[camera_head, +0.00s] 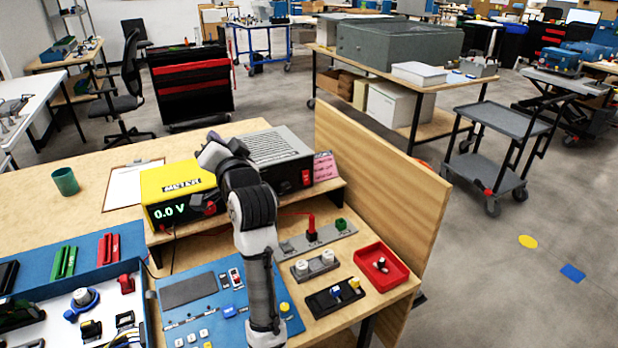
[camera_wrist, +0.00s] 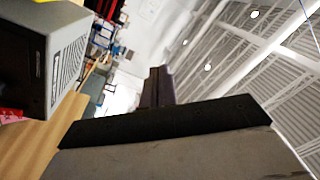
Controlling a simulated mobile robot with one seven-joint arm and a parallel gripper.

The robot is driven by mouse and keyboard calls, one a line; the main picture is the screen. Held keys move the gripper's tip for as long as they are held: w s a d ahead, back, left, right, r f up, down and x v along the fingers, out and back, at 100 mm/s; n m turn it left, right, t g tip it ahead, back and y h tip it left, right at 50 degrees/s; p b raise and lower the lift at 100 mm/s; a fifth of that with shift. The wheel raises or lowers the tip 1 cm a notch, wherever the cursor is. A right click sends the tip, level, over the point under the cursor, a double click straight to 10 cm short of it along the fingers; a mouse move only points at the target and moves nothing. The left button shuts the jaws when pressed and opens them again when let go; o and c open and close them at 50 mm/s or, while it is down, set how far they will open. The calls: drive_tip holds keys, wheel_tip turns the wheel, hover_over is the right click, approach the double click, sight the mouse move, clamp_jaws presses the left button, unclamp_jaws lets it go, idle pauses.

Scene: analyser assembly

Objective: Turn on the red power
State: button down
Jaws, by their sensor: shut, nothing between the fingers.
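The grey power supply box (camera_head: 278,148) stands on the raised wooden shelf behind my arm. Its dark front carries a red power switch (camera_head: 306,178) near the right end; I cannot tell its position. My arm rises in front of the box and hides the left part of its front. My gripper (camera_head: 213,136) is up at the box's left side, over the yellow meter, apart from the red switch. In the wrist view its closed, empty fingers (camera_wrist: 158,87) point up towards the ceiling, and the grey box (camera_wrist: 25,60) shows at the left.
The yellow meter (camera_head: 180,190) reads 0.0 V. A pink note (camera_head: 325,166) stands right of the switch, beside a tall wooden panel (camera_head: 365,185). Below are a red tray (camera_head: 399,268), a blue board (camera_head: 205,283) and a grey strip with a red post (camera_head: 311,226).

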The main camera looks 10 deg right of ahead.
sight(307, 183)
drive_tip(key=d+f+m+g+h, duration=0.1)
drive_tip(key=d+f+m+g, duration=0.1)
drive_tip(key=d+f, duration=0.3)
drive_tip(key=d+f+m+g+h+p, duration=0.1)
drive_tip(key=d+f+m, duration=0.3)
drive_tip(key=d, duration=0.8)
drive_tip(key=s+d+f+m+g+h+p, duration=0.1)
drive_tip(key=d+f+m+g, duration=0.2)
drive_tip(key=d+f, duration=0.2)
drive_tip(key=d, duration=0.3)
drive_tip(key=shift+d+f+m+g, duration=0.3)
drive_tip(key=shift+d+f, duration=0.05)
drive_tip(key=shift+d, duration=0.05)
drive_tip(key=p+x, duration=0.1)
drive_tip(key=x, duration=0.3)
drive_tip(key=p+x, duration=0.2)
drive_tip(key=x, duration=0.3)
drive_tip(key=r+p+x, duration=0.1)
drive_tip(key=p+x, duration=0.1)
drive_tip(key=x, duration=0.2)
drive_tip(key=shift+w+a+f, duration=0.2)
drive_tip(key=shift+w, duration=0.3)
drive_tip(key=shift+f+b, duration=0.15)
drive_tip(key=shift+b, duration=0.15)
